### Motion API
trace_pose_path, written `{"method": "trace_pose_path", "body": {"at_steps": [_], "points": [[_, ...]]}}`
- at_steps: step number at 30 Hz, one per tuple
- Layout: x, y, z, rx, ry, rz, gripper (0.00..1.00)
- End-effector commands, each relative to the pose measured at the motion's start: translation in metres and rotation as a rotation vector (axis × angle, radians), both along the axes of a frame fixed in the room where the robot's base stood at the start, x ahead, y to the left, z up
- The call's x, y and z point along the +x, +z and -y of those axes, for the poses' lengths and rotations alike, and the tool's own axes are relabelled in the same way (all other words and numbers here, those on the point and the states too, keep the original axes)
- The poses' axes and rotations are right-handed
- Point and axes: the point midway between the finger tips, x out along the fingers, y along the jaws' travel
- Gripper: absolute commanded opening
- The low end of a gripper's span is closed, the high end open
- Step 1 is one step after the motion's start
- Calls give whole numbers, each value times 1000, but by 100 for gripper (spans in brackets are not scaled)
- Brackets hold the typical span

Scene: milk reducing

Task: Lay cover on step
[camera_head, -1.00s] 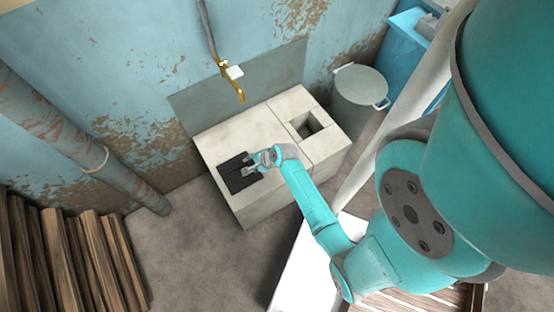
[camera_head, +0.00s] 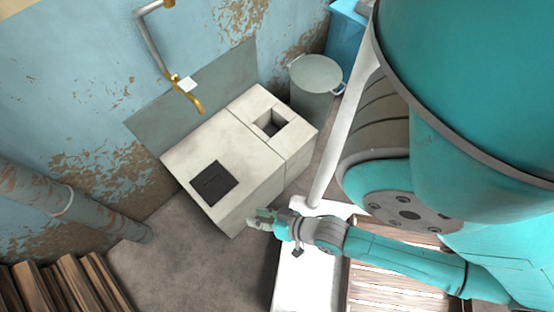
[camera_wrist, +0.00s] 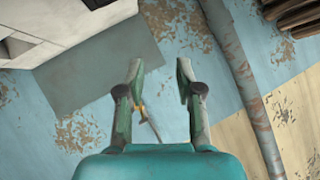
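The cover (camera_head: 214,184), a dark square plate with a small handle, lies flat on the left part of the pale step (camera_head: 215,138). My gripper (camera_head: 251,222) is apart from the cover, to its lower right, beside the front of the step. In the wrist view my gripper (camera_wrist: 160,68) has its two fingers spread with nothing between them, so it is open and empty. The step's right part has a square opening (camera_head: 270,123). A pale block shows at the upper left of the wrist view; I cannot tell whether its dark patch is the cover.
A brass tap (camera_head: 188,92) juts from the blue wall above the step. A lidded grey bin (camera_head: 315,78) stands behind the step's right end. A rusty pipe (camera_head: 75,205) and wooden planks (camera_head: 65,285) are at left. The floor (camera_head: 190,250) before the step is clear.

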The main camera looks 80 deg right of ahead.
Motion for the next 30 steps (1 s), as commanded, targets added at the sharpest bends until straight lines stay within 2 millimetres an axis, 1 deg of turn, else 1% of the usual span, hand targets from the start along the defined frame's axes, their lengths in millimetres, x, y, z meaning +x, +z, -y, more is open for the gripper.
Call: {"method": "trace_pose_path", "body": {"at_steps": [1, 6, 9, 12, 15, 18, 30], "points": [[-13, 20, -7, -60, 55, 16, 36], [-39, 90, -21, -281, 226, 100, 36], [-49, 124, -27, -381, 300, 146, 36], [-54, 147, -31, -448, 349, 181, 36], [-57, 160, -34, -484, 373, 200, 36], [-58, 163, -34, -497, 381, 206, 36], [-57, 163, -34, -494, 379, 205, 36]]}}
